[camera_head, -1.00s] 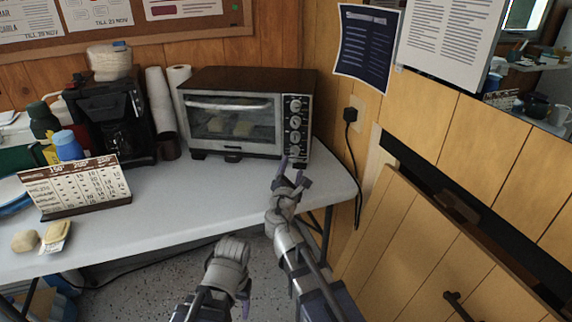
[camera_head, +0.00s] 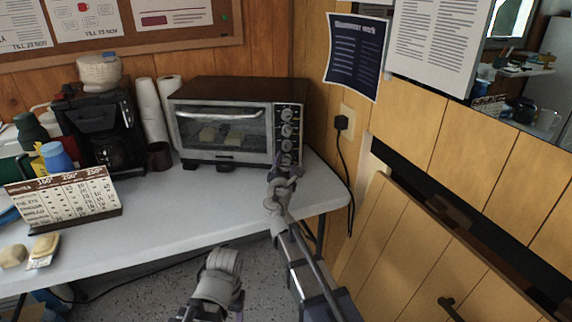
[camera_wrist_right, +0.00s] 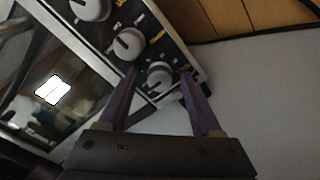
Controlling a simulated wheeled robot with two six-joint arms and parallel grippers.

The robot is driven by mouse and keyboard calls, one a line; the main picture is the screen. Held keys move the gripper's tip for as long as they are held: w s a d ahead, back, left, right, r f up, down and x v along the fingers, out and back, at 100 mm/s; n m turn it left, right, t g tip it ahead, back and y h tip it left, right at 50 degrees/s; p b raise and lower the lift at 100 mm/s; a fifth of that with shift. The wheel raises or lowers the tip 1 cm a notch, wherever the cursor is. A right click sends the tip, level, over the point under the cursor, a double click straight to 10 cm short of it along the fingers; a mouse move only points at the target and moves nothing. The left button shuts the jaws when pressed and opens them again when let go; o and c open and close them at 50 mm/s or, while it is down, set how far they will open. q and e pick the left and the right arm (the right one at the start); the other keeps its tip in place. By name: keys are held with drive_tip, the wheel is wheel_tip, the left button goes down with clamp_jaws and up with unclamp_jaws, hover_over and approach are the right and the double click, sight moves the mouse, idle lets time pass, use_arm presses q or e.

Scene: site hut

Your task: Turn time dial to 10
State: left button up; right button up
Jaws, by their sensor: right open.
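The toaster oven (camera_head: 228,88) stands on the white table with its door shut and a column of dials on the right of its front. The lowest dial (camera_wrist_right: 160,76) is grey with a pale pointer. My right gripper (camera_head: 284,163) is open at the bottom of the dial column. In the right wrist view, its two purple fingers (camera_wrist_right: 160,73) lie on either side of the lowest dial; contact cannot be told. Another dial (camera_wrist_right: 128,44) is just above. The dial labels are too small to read. My left gripper (camera_head: 236,303) hangs low before the table, its jaws unclear.
Pale pieces (camera_head: 215,133) show behind the oven glass. A cooking chart (camera_head: 65,196) stands on the table (camera_head: 180,215), left. A black coffee maker (camera_head: 105,125) and paper rolls (camera_head: 150,110) are left of the oven. A plug and cord (camera_head: 341,124) hang on the right wall.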

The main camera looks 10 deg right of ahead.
clamp_jaws()
idle(0.5)
